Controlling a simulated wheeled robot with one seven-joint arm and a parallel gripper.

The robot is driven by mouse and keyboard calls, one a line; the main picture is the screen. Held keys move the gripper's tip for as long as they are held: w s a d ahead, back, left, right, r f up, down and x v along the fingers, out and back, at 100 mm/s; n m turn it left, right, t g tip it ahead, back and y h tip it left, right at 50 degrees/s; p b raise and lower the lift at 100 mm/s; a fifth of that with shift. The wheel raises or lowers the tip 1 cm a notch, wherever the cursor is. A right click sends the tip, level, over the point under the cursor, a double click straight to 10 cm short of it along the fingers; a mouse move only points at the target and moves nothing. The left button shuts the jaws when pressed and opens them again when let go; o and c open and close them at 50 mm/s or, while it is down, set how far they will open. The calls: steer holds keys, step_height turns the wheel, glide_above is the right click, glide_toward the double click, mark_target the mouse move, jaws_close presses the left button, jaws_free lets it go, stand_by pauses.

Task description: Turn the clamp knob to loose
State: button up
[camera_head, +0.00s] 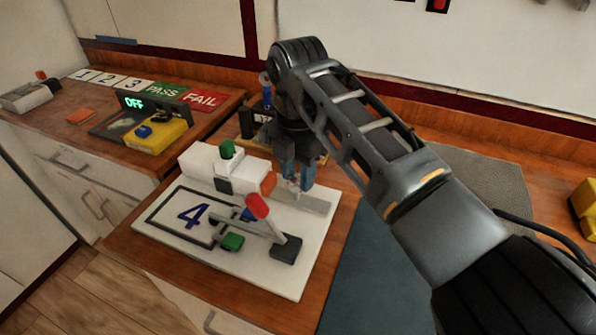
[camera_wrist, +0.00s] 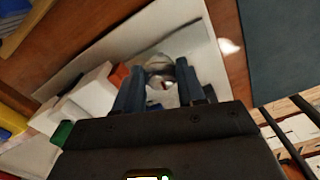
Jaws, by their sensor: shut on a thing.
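A white board (camera_head: 285,275) marked with a blue 4 lies on the wooden counter in the head view. In the wrist view, the knob (camera_wrist: 160,64) shows as a round grey shape between the fingertips of my gripper (camera_wrist: 160,82). Which way the knob is turned cannot be told.
A red-tipped lever (camera_head: 257,206) stands on the board close to my gripper, with a green button (camera_head: 232,242) near it. A white block (camera_head: 207,165) with a green top piece is to the left. A yellow box (camera_head: 157,136) and a display reading OFF (camera_head: 133,103) stand farther left.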

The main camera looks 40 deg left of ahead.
mark_target(297, 177)
steer(key=shift+r, duration=0.1)
stand_by(0.3)
steer(key=o, duration=1.1)
steer(key=shift+c, duration=0.2)
steer(key=shift+r+b, duration=0.55)
steer(key=shift+r, duration=3.3)
